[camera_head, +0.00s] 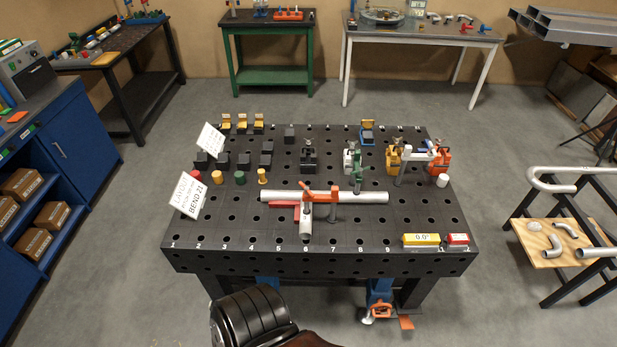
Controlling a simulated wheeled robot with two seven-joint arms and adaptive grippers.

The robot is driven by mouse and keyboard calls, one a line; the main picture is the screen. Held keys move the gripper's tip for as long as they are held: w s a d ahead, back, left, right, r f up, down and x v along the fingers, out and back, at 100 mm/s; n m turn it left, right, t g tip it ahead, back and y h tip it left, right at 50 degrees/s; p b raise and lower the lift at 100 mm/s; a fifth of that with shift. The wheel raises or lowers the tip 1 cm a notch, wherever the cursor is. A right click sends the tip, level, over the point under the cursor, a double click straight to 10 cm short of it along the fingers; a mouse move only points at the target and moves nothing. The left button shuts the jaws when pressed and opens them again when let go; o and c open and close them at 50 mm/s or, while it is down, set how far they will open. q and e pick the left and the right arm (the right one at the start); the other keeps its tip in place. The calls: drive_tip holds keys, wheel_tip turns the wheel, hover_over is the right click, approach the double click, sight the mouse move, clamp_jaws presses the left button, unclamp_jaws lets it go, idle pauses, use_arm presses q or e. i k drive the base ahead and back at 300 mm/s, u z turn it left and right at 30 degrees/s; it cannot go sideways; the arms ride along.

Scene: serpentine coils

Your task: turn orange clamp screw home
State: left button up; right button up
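An orange clamp (321,196) sits over a junction of pale tubes near the middle of the black perforated table. A long tube (367,198) runs left to right there, and a short tube (305,224) points toward me. A second orange clamp-like fixture (440,160) stands at the right beside a white bent tube. An orange part (379,311) also shows on a blue fixture below the front edge. The clamp screws are too small to tell how far they are turned. Neither gripper is in view; only a dark ribbed part of mine shows at the bottom.
The black table (235,248) carries dark blocks (243,160), a green clamp (358,170), yellow clamps (394,158), white sign cards (188,196) and a yellow level (421,240) reading 0.0°. The front left surface is clear. A blue cabinet (83,125) stands left and a tube rack (560,180) right.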

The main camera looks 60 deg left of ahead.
sight(307, 191)
drive_tip(key=u, duration=0.5)
drive_tip(key=i, duration=0.65)
drive_tip(key=u, duration=0.65)
